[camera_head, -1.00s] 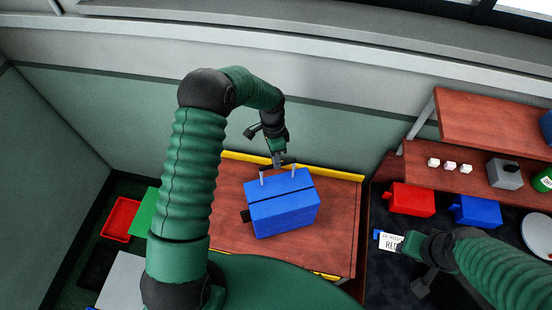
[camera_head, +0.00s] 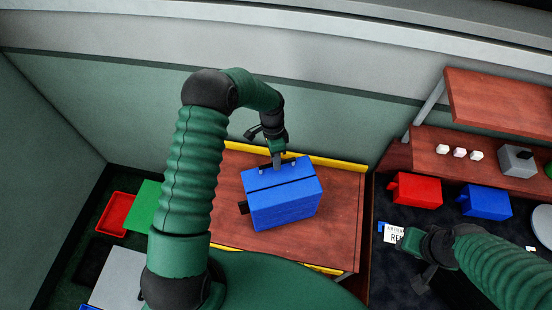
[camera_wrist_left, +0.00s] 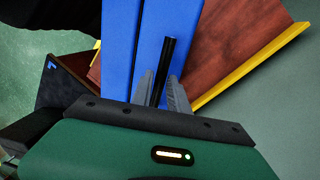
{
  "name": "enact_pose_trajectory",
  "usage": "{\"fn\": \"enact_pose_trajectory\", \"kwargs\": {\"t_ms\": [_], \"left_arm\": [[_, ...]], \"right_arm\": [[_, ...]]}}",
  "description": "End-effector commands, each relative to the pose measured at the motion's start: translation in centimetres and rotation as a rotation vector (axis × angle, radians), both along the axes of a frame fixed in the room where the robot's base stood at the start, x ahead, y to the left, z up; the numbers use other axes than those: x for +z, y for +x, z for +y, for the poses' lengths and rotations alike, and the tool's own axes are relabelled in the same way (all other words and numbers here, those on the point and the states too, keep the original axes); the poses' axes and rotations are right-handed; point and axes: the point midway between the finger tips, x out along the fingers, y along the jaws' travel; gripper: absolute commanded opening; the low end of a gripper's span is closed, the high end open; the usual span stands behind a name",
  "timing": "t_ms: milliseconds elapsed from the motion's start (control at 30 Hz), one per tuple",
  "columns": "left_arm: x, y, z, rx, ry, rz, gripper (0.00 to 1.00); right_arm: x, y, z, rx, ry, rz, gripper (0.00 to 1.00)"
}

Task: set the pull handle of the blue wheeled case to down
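The blue wheeled case (camera_head: 285,208) lies on the red-brown table, with a dark groove across its top. Its pull handle has short grey posts (camera_head: 291,168) just above the far edge of the case. In the left wrist view the handle's black bar (camera_wrist_left: 168,60) crosses the blue case (camera_wrist_left: 118,45). My left gripper (camera_head: 276,163) is at the handle at the far side; in the wrist view its grey fingers (camera_wrist_left: 161,80) flank the bar closely and appear shut on it. My right gripper (camera_head: 404,240) is beside a white printed card (camera_head: 393,233), far from the case; its fingers are unclear.
A yellow rail (camera_head: 335,160) edges the far side of the table (camera_head: 342,220), close to my left gripper. Red (camera_head: 415,190) and blue (camera_head: 486,203) boxes stand at the right below a shelf (camera_head: 430,150) with small white blocks. A red tray (camera_head: 116,213) lies at the left.

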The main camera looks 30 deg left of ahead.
Motion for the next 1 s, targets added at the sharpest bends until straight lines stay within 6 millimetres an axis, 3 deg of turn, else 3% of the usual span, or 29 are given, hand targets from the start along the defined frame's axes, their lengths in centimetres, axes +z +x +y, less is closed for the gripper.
{"fn": "enact_pose_trajectory", "kwargs": {"t_ms": [100, 400, 533, 1000], "left_arm": [[0.1, 0.0, 0.0, 0.0, 0.001, -0.002, 0.36], [0.3, 0.1, 0.0, 0.001, 0.0, -0.006, 0.36], [1.6, 0.5, 0.3, 0.002, 0.001, -0.008, 0.36], [13.9, 2.4, 2.1, 0.001, 0.0, -0.007, 0.36]], "right_arm": [[0.0, 0.0, 0.0, 0.0, 0.0, 0.0, 0.36], [-0.1, 0.0, 0.0, 0.0, 0.0, 0.0, 0.36], [-0.9, 0.0, 0.0, 0.0, 0.0, 0.0, 0.36], [-4.7, 0.0, 0.0, 0.0, 0.0, 0.0, 0.36]]}}
